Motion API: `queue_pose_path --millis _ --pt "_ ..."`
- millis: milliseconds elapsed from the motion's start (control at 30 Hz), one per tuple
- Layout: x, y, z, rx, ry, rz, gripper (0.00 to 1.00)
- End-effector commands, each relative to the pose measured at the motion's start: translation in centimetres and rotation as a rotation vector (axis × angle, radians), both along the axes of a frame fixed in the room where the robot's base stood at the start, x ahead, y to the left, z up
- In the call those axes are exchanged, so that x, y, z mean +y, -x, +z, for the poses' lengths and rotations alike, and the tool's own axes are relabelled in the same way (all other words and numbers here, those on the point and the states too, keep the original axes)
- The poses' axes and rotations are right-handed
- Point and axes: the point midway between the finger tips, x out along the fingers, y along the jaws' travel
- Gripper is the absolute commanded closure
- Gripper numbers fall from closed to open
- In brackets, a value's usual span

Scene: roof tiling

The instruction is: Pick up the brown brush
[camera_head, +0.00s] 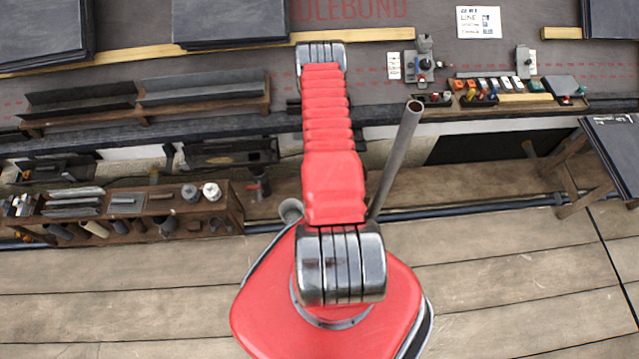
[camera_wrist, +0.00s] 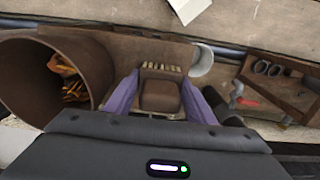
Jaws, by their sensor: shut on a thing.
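The brown brush (camera_wrist: 160,96) shows in the wrist view as a brown block with a pale bristle-like row at its far end. My gripper (camera_wrist: 158,92) has a purple finger on each side of the brush and is shut on it. Whether the brush touches the surface below cannot be told. In the head view my red arm reaches away from me, and I make out neither the gripper nor the brush there.
In the wrist view a brown bucket (camera_wrist: 98,70) with orange and yellow things stands close on the left. A pale cup (camera_wrist: 201,60) is just beyond on the right. The head view shows a low tool rack (camera_head: 222,212) at left and a wooden trestle (camera_head: 572,180) at right.

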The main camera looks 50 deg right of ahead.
Motion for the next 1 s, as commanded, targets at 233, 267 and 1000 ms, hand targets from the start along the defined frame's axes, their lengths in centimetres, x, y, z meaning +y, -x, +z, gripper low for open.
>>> queue_pose_path --millis 233,267,1000 --pt "0.0 0.0 0.0 0.000 0.000 0.000 0.74" --pt "0.0 0.0 0.1 0.000 0.000 0.000 0.74" --pt "-0.1 0.0 7.9 -0.001 0.002 0.000 0.74"
